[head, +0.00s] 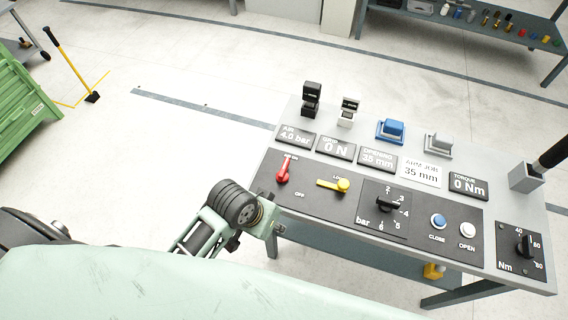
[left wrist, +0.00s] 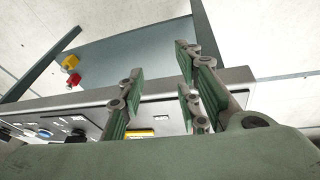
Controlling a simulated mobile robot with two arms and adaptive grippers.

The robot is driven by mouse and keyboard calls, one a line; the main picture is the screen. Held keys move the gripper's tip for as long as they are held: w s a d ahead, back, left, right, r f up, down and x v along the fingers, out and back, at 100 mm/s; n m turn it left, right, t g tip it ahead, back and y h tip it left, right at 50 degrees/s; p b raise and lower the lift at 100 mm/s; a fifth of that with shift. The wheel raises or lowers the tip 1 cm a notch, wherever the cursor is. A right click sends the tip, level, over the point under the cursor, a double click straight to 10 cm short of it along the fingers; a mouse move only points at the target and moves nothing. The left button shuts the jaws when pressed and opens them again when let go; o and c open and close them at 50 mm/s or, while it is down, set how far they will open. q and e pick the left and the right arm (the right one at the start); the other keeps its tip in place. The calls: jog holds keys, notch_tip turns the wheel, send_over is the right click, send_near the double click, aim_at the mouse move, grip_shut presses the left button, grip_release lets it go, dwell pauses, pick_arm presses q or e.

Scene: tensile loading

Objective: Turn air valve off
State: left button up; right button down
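The red air valve lever (head: 283,171) is on the left of the black control panel (head: 322,203). Its handle points up toward the "AIR ON" mark; "OFF" is printed lower right of it. The display above reads AIR 4.0 bar (head: 295,134). My left gripper (head: 271,215) is at the panel's front left edge, below and apart from the red lever. In the left wrist view its fingers (left wrist: 160,78) are spread with nothing between them. The red lever cannot be made out there. My right gripper is out of view.
A yellow lever (head: 336,185) sits right of the red one. Further right are a black bar knob (head: 388,204), blue CLOSE (head: 438,221) and white OPEN (head: 467,230) buttons and a torque knob (head: 525,246). Clamps and blue and white blocks stand behind.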

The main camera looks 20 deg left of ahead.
pick_arm(q)
jog(key=shift+m+g+h, duration=0.3)
jog(key=shift+g, duration=0.4)
jog(key=w+d+r, duration=0.1)
jog(key=w, duration=0.1)
jog(key=w+d+r, duration=0.1)
jog(key=w+d, duration=0.1)
jog(key=w, duration=0.1)
jog(key=w+d+r, duration=0.1)
jog(key=w+r, duration=0.1)
jog(key=shift+w+d, duration=0.25)
jog(key=shift+d, duration=0.15)
jog(key=shift+g+y, duration=0.3)
jog(key=shift+y, duration=0.2)
jog(key=w, duration=0.1)
jog(key=w+a+r, duration=0.1)
jog(key=w, duration=0.2)
jog(key=shift+a+r, duration=0.2)
jog(key=shift+r, duration=0.15)
notch_tip(320, 180, up, 4)
jog(key=n+g+y, duration=0.1)
jog(key=n+y, duration=0.1)
send_over(284, 166)
jog(key=shift+s+d, duration=0.15)
jog(key=shift+n, duration=0.3)
jog(key=shift+a+f, duration=0.2)
jog(key=shift+f, duration=0.15)
notch_tip(284, 166, down, 7)
jog(key=shift+r, duration=0.1)
jog(key=shift+c, duration=0.5)
